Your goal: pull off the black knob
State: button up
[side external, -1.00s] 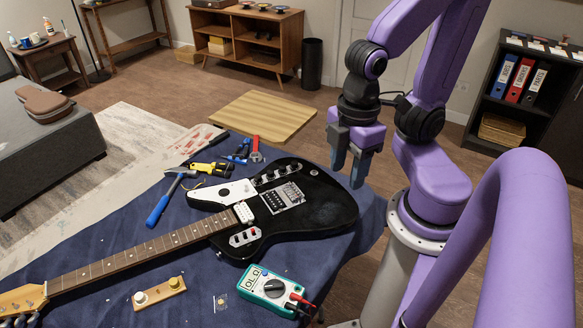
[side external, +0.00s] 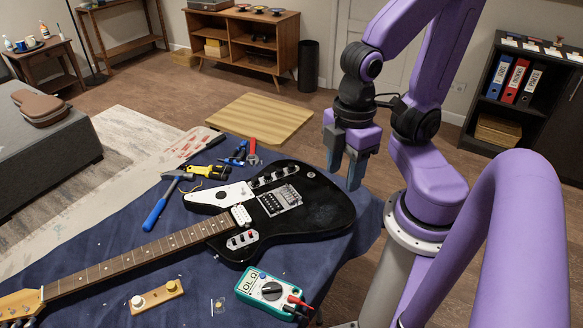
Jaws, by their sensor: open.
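The black electric guitar (side external: 318,213) lies on a dark blue cloth, its neck pointing to the lower left. My gripper (side external: 344,176) is open and empty, pointing down above the right end of the guitar body, to the right of the control plate. It appears clear of the guitar.
A teal multimeter (side external: 265,292) lies in front of the guitar. A blue-handled hammer (side external: 162,205), a yellow tool (side external: 208,171) and red pliers (side external: 253,154) lie behind the neck and body.

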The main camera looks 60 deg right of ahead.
jog(key=w+f+m, duration=0.3)
jog(key=w+m, duration=0.6)
jog(key=w, duration=0.1)
jog(key=m, duration=2.2)
send_over(291, 165)
notch_tip(291, 165, down, 12)
jog(key=shift+d+f, duration=0.15)
jog(key=shift+f, duration=4.5)
